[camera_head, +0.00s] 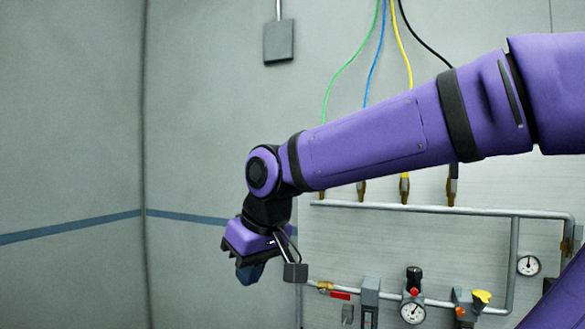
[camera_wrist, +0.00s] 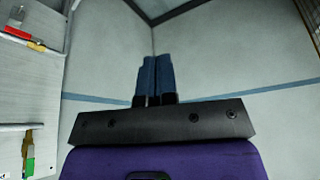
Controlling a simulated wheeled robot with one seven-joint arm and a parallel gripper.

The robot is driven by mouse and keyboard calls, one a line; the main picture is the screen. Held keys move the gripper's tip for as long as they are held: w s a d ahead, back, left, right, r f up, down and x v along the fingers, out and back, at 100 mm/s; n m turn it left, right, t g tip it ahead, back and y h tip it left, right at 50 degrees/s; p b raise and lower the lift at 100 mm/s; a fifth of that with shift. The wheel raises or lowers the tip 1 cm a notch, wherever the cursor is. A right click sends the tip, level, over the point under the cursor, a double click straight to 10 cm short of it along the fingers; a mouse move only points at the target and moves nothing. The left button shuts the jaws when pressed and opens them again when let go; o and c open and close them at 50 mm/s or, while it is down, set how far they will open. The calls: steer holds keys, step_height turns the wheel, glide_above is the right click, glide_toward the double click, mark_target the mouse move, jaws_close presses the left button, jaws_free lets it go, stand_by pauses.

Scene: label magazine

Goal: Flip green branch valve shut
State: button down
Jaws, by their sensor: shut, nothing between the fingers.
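My gripper (camera_head: 250,273) hangs at the end of my purple arm, in front of the wall and left of the pipe panel. In the wrist view its two blue fingers (camera_wrist: 156,62) lie side by side, shut, with nothing held. A valve with a green handle (camera_wrist: 29,152) shows at the left edge of the wrist view, on a brass body beside a pipe. It is apart from the fingers, well to their left. In the head view my arm covers the place where the green hose (camera_head: 343,69) runs down, so the green handle is hidden there.
The grey panel carries an upper pipe (camera_head: 430,208), brass fittings, a red-handled valve (camera_head: 340,295), a gauge (camera_head: 412,312), another gauge (camera_head: 528,265) and a yellow knob (camera_head: 481,296). A grey box (camera_head: 278,41) hangs on the wall. The space left of my gripper looks clear.

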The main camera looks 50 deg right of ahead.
steer(key=w+d+r+m+g+h, duration=0.1)
steer(key=w+d+g+h, duration=0.15)
steer(key=w+d, duration=0.6)
steer(key=w+d+r+m+g+h, duration=0.1)
steer(key=w+d+m+g+h, duration=0.2)
steer(key=d, duration=1.1)
steer(key=w+d+g+h, duration=0.2)
steer(key=w+d, duration=0.6)
steer(key=d, duration=0.4)
steer(key=w+d+r+g+h, duration=0.1)
steer(key=w+r+g+h, duration=0.4)
steer(key=w+r+h, duration=0.3)
steer(key=w+r, duration=0.3)
steer(key=r, duration=0.2)
steer(key=shift+r+m, duration=0.25)
steer(key=shift+m, duration=0.15)
steer(key=shift+w+g, duration=0.1)
steer(key=shift+g, duration=0.15)
steer(key=s+a+x, duration=0.1)
steer(key=s+x, duration=0.1)
steer(key=x, duration=1.1)
steer(key=shift+s+a, duration=0.2)
steer(key=shift+s, duration=0.05)
